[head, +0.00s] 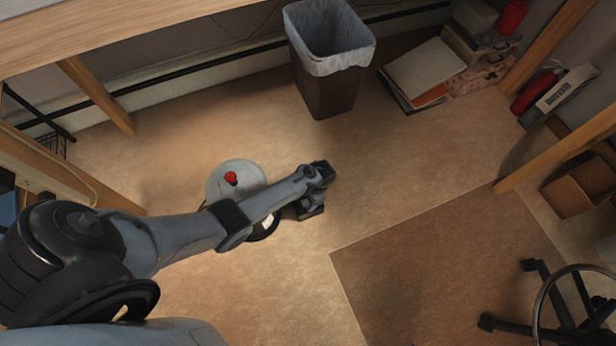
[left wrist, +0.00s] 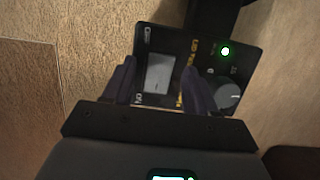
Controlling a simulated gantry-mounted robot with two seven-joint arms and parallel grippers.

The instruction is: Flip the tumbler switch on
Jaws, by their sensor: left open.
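The tumbler switch is a black panel (left wrist: 208,62) in the left wrist view, with a pale grey rocker (left wrist: 160,73), a round grey knob (left wrist: 228,94) and a lit green light (left wrist: 225,51). White and yellow lettering is partly covered. My left gripper (left wrist: 158,66) is open, with one dark finger on each side of the rocker. I cannot tell whether the fingers touch it, or which way it is tipped. In the head view my left gripper (head: 313,200) is low in the middle, and the panel cannot be told apart from it. My right gripper is not in view.
A lined waste bin (head: 327,90) stands at the back. Papers and boxes (head: 423,72) lie to its right. A brown mat (head: 430,270) covers the floor at front right, beside a chair base (head: 530,322). Wooden legs (head: 97,93) stand at the sides.

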